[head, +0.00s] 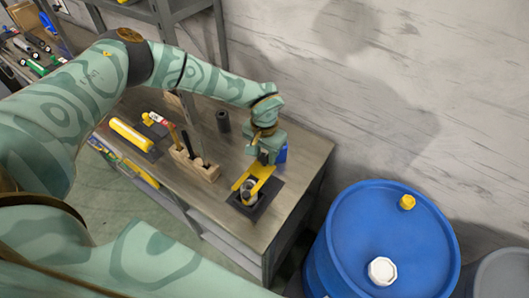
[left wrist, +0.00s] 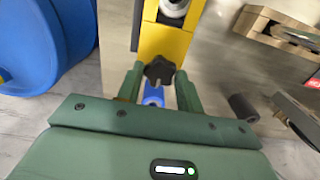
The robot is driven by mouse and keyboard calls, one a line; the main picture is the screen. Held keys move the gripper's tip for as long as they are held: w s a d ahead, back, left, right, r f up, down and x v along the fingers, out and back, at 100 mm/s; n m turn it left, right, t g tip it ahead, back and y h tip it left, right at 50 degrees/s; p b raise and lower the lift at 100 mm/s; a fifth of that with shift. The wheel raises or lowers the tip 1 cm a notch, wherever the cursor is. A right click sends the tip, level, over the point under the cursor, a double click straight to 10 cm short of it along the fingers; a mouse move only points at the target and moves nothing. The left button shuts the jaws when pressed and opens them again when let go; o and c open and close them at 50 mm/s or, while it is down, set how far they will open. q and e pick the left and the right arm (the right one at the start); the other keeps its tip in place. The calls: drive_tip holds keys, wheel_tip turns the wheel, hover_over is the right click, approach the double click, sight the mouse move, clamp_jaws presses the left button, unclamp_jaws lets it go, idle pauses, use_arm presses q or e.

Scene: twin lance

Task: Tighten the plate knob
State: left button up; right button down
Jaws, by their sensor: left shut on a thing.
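A yellow plate (head: 259,176) is on a dark base (head: 262,203) near the right end of the workbench. It also shows in the left wrist view (left wrist: 165,42), with a metal cylindrical part (head: 250,192) at its far end. The black lobed plate knob (left wrist: 159,70) is at the near end of the plate. My left gripper (left wrist: 160,82) reaches down over this end, its green fingers on either side of the knob, shut on it. In the head view the left gripper (head: 264,153) covers most of the knob. My right gripper is out of view.
A blue object (head: 282,154) stands just behind the gripper. A wooden block with tools (head: 195,165), a dark cylinder (head: 223,121) and a yellow cylinder (head: 130,134) are on the workbench (head: 228,146). A blue drum (head: 385,235) stands right of it.

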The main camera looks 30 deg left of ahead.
sight(264, 157)
use_arm(q)
drive_tip(key=shift+w+r, duration=0.15)
drive_tip(key=o, duration=1)
wheel_tip(264, 157, up, 16)
drive_tip(key=shift+r, duration=0.1)
drive_tip(key=shift+s, duration=0.2)
